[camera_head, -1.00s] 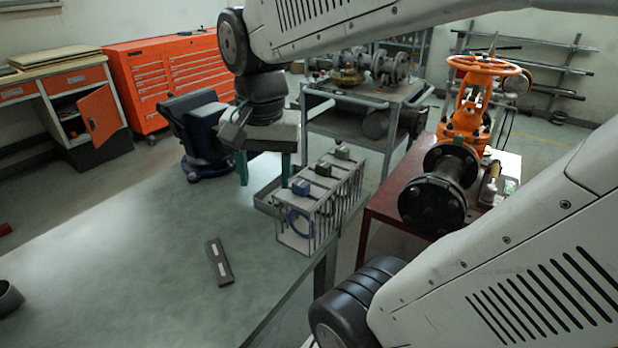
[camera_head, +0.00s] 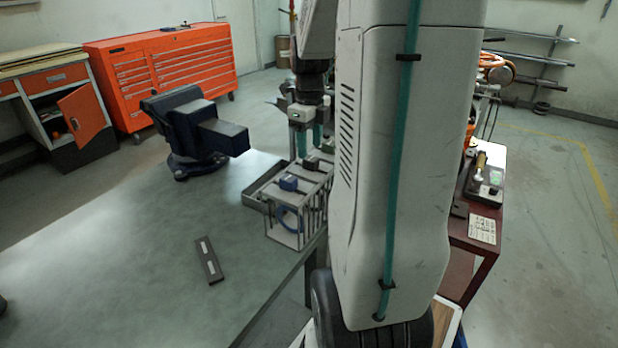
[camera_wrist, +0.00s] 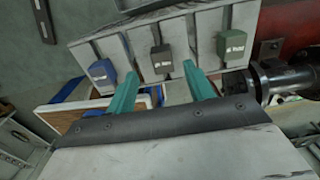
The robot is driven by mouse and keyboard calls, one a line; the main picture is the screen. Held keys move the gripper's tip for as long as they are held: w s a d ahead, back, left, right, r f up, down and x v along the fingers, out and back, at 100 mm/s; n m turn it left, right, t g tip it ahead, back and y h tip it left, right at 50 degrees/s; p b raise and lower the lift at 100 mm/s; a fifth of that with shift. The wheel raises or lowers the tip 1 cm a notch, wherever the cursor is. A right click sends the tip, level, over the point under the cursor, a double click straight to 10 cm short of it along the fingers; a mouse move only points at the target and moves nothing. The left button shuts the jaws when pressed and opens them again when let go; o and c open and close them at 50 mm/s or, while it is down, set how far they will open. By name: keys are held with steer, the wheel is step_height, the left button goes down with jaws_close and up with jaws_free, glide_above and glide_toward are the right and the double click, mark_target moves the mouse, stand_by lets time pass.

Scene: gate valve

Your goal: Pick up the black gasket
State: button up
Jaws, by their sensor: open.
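The rack (camera_head: 284,236) stands at the table's right edge, with a blue tag (camera_head: 289,184) and a black tag (camera_head: 309,163) on top. In the wrist view the blue tag (camera_wrist: 101,72), black tag (camera_wrist: 161,59) and green tag (camera_wrist: 231,45) sit in a row on the rack. A blue ring (camera_head: 290,219) hangs inside the rack. The black gasket itself cannot be made out. My gripper (camera_head: 309,146) is open above the rack's far part. In the wrist view, the black tag appears between the green fingertips of my gripper (camera_wrist: 161,72), with nothing held.
A shallow grey tray (camera_head: 257,190) lies beside the rack. A blue vise (camera_head: 190,130) stands at the table's far end. A dark flat bar (camera_head: 209,261) lies on the otherwise largely clear table (camera_head: 120,250). A red stand (camera_head: 478,250) is to the right.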

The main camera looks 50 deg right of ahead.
mark_target(311, 158)
steer(key=f, duration=0.4)
steer(key=shift+d+f, duration=0.2)
steer(key=shift+f, duration=0.1)
steer(key=shift+s, duration=0.1)
jaws_close()
step_height(311, 158, up, 18)
stand_by(0.6)
